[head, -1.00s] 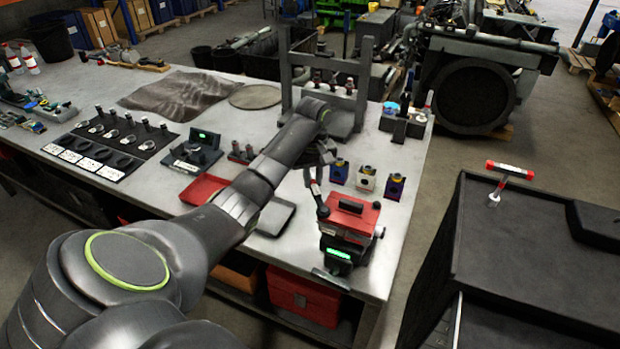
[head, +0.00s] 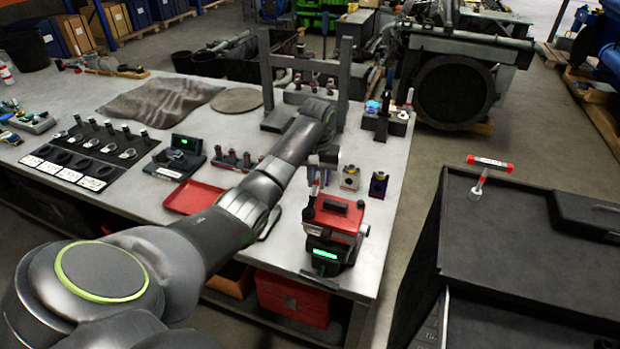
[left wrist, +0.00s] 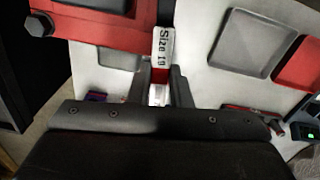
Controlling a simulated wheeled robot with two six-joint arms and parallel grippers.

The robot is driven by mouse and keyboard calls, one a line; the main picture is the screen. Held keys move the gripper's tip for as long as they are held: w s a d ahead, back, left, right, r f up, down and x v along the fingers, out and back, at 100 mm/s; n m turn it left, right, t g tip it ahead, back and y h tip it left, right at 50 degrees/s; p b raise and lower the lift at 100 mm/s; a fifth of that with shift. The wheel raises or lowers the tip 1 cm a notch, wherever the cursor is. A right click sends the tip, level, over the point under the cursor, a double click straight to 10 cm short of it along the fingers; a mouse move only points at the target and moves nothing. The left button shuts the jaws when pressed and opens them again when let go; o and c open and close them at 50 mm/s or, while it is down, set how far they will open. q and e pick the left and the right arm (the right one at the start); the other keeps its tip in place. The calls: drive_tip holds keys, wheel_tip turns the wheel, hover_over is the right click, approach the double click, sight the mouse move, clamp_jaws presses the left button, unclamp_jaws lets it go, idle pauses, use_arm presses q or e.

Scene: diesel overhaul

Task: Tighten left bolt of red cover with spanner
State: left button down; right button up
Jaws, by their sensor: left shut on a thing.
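The red cover (head: 338,216) sits on a dark device with a green display near the front edge of the bench. My left gripper (head: 320,172) is just behind its left end, shut on the spanner (head: 310,205). The spanner's dark head is at the cover's left end, where the left bolt is hidden. In the left wrist view, the spanner (left wrist: 163,48) shows its "Size 19" label and its shank between the fingers (left wrist: 160,92). The red cover (left wrist: 100,32) is beside it, with a hex bolt (left wrist: 38,25) at the far end. My right gripper is out of view.
A red tray (head: 190,197) lies left of my arm. A grey press frame (head: 308,85) stands farther back. A black cart (head: 530,240) with a red T-handle tool (head: 490,164) is at right.

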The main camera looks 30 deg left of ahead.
use_arm(q)
drive_tip(key=shift+a, duration=0.1)
drive_tip(key=shift+s+a+r+n, duration=0.1)
drive_tip(key=shift+a+n, duration=0.15)
drive_tip(key=shift+n, duration=0.05)
drive_tip(key=shift+r, duration=0.8)
drive_tip(key=s+a+n, duration=0.1)
drive_tip(key=a+n, duration=0.1)
drive_tip(key=n, duration=0.1)
drive_tip(key=shift+s+a, duration=0.2)
drive_tip(key=shift+s, duration=0.15)
drive_tip(key=shift+n, duration=0.3)
drive_tip(key=s+a+n, duration=0.2)
drive_tip(key=n, duration=0.1)
drive_tip(key=shift+s, duration=0.15)
drive_tip(key=shift+d, duration=0.15)
